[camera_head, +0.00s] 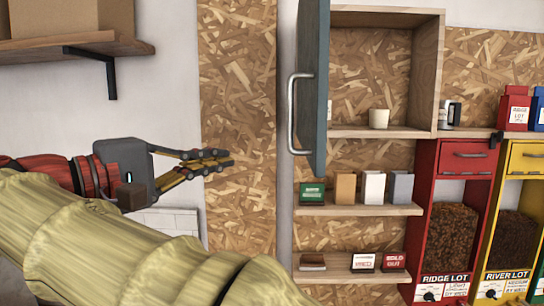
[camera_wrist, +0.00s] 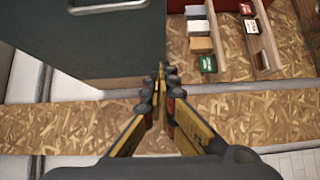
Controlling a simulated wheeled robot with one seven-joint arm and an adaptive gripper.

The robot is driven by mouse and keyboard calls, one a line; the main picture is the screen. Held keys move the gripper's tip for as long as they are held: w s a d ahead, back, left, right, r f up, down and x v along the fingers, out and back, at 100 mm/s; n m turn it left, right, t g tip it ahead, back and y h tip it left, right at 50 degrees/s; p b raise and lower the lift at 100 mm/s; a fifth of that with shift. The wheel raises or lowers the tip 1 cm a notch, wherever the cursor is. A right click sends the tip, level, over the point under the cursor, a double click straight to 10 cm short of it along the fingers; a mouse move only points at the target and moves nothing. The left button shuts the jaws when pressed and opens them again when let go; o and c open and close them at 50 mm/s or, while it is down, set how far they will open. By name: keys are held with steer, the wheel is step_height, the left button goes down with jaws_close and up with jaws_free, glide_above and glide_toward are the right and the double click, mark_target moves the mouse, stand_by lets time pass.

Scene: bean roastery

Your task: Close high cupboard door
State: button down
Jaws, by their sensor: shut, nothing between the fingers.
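The high cupboard (camera_head: 441,70) hangs on the wall at the upper right in the head view. Its blue-grey door (camera_head: 318,100) is swung open and shows nearly edge-on, with a long metal handle (camera_head: 292,112) on its left face. The door also fills the upper left of the wrist view (camera_wrist: 90,50), with part of the handle (camera_wrist: 110,5) at the top edge. My gripper (camera_head: 229,160) is shut and empty, left of the door and apart from the handle in the head view. Its closed fingertips show in the wrist view (camera_wrist: 162,72).
A white cup (camera_head: 379,118) stands inside the cupboard. Small boxes stand on the shelf (camera_head: 390,211) below. Red (camera_head: 450,215) and yellow (camera_head: 515,230) bean dispensers stand at right. A bracketed shelf (camera_head: 60,48) holds a cardboard box at upper left. Bare chipboard lies behind my gripper.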

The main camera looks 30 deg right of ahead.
steer(key=d+g+p, duration=0.1)
steer(key=d+p, duration=0.1)
steer(key=d, duration=1.2)
steer(key=shift+s+f, duration=0.15)
steer(key=shift+s, duration=0.2)
steer(key=shift+s, duration=0.1)
